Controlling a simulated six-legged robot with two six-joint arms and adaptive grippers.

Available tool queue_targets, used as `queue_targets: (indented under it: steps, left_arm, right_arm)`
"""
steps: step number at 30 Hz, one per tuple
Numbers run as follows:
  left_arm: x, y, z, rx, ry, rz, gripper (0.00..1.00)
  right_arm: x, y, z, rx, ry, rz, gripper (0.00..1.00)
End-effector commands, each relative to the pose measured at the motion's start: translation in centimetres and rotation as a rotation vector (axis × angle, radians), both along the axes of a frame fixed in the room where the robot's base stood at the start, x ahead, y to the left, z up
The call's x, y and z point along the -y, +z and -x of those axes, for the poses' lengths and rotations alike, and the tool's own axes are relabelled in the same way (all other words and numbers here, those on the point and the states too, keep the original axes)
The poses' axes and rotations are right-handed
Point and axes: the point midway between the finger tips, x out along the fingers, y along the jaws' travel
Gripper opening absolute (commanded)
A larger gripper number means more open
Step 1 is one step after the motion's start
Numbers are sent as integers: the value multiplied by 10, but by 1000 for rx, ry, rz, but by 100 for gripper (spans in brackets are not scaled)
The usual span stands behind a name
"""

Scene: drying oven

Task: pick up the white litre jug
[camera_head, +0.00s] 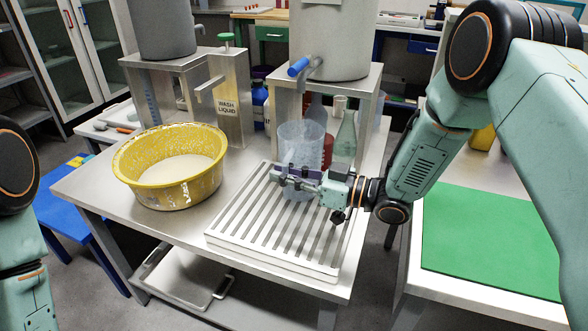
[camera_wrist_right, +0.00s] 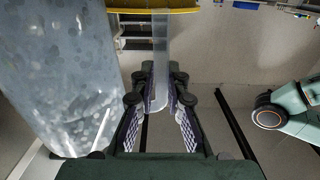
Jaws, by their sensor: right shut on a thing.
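The white litre jug (camera_head: 300,140) is translucent and upright at the slatted metal rack (camera_head: 228,236), in front of the steel stand. In the head view, my right gripper (camera_head: 298,180) crosses the front of its lower part and hides some of it. In the right wrist view, the jug's cloudy body (camera_wrist_right: 65,75) fills the left side, and its clear handle strip runs down between the fingers. My right gripper (camera_wrist_right: 161,95) is shut on that handle. I cannot tell whether the jug's base touches the rack. Of my left arm only links show at the left edge.
A yellow basin (camera_head: 135,180) with whitish contents stands left of the rack. A green glass bottle (camera_head: 345,142) and a red container (camera_head: 327,152) stand close behind the jug. A tank with a blue-handled tap (camera_head: 299,67) is above. A green mat (camera_head: 490,240) lies on the right table.

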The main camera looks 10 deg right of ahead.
Motion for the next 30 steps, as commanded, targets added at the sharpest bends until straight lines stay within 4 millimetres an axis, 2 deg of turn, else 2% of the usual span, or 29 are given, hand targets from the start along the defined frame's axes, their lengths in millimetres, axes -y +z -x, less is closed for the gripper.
queue_targets:
  steps: [10,22,30]
  left_arm:
    - [0,3,0,0,0,0,0]
    - [0,15,0,0,0,0,0]
    - [0,18,0,0,0,0,0]
  right_arm:
    - [0,9,0,3,-1,-1,0]
    - [0,40,-1,6,0,-1,0]
    - [-15,37,21,2,2,-1,0]
